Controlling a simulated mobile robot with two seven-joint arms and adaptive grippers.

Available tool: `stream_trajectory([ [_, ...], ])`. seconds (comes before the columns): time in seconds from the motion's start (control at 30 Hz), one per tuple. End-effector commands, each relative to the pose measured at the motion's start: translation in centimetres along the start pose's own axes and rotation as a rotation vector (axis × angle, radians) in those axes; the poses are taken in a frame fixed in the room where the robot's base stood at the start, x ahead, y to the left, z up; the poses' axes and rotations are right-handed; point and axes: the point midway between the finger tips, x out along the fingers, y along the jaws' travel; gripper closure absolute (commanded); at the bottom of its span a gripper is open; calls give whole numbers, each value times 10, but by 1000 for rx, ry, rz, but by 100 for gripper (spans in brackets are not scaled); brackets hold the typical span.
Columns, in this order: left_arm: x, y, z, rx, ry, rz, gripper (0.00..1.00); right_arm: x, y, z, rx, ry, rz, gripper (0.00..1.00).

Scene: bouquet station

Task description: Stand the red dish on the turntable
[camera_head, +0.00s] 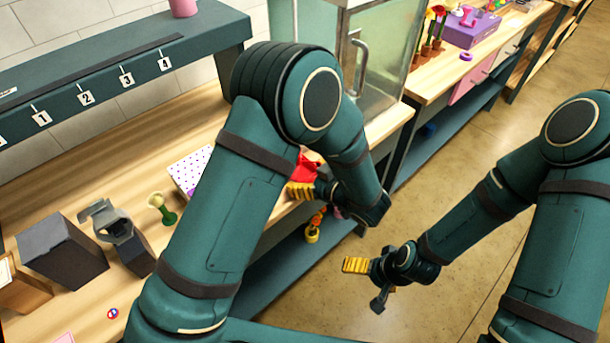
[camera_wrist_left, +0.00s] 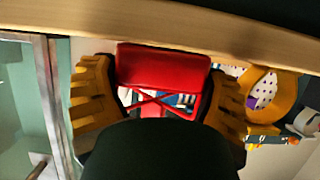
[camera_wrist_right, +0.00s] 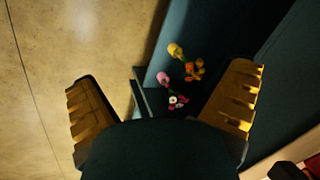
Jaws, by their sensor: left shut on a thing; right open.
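A red object with a broad flat top and thin crossing bars below (camera_wrist_left: 163,68), which I take for the red dish, sits between the yellow fingers of my left gripper (camera_wrist_left: 160,98). In the head view the red dish (camera_head: 307,166) shows partly behind my left arm, with the left gripper (camera_head: 300,190) shut on it near the bench's front edge. My right gripper (camera_head: 357,266) is open and empty over the floor in front of the bench; its spread fingers show in the right wrist view (camera_wrist_right: 165,105). I cannot make out the turntable.
A dotted white board (camera_head: 187,170) lies on the wooden bench (camera_head: 60,190). A green and cream vase-like piece (camera_head: 162,208) and a dark box (camera_head: 58,250) stand left of my left arm. A glass cabinet (camera_head: 385,60) stands behind. Flowers (camera_head: 313,230) are on the lower shelf.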

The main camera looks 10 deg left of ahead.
Motion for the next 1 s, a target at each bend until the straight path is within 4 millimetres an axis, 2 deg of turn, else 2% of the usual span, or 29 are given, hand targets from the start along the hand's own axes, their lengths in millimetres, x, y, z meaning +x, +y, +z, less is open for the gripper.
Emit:
stream_trajectory([
  [0.27, -10, 1, -25, -4, 2, 1, 65, -6, -2, -2, 1, 4, 0, 0],
  [1.0, -60, 0, -145, -4, 0, 2, 65, -30, -11, -14, 9, 29, 3, 0],
])
